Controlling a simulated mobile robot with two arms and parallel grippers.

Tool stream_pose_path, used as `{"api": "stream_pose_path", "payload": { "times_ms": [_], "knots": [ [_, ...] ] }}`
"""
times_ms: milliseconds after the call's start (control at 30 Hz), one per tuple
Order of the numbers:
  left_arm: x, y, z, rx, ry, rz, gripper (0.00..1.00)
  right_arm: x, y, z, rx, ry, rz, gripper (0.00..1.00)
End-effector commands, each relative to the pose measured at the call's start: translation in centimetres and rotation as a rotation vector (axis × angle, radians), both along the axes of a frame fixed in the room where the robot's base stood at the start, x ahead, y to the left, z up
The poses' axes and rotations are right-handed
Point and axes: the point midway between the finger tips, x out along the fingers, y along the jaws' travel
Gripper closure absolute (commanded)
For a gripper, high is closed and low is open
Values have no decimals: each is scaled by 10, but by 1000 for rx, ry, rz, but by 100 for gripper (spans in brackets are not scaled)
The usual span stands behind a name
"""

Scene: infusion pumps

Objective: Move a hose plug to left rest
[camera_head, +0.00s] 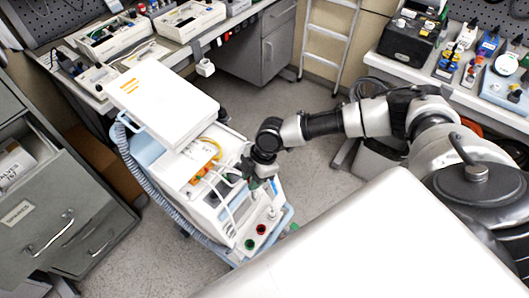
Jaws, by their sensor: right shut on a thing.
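A white medical machine on a blue wheeled base (168,212) stands left of centre, with thin white hoses (204,186) and orange and yellow parts on its side. Its lower front panel carries a green port (249,243), a red port (262,229) and a small white post (271,212). My right arm comes in from the right, and its dark gripper (247,178) is at the machine's upper right edge, shut on a hose plug. The plug is too small and too covered by the fingers to make out. The left gripper is not in view.
A grey ribbed hose (146,190) runs down the machine's left side. Grey drawer cabinets (55,225) stand at the left. A workbench (218,28) is behind, with a ladder (327,45) beside it. Another bench with tools is at right. Floor behind the arm is clear.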

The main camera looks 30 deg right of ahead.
Motion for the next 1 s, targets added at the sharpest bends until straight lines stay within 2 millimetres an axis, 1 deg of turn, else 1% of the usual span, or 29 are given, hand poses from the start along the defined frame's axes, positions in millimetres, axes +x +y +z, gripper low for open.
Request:
{"api": "stream_pose_path", "payload": {
  "times_ms": [100,567,800,1000],
  "knots": [
    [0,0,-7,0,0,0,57,10,13,-2,2,-3,1,100],
    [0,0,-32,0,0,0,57,43,56,-2,0,-2,2,100],
    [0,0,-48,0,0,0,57,61,79,-2,1,-3,1,100],
    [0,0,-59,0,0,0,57,73,93,-2,0,-3,1,100]
  ]
}}
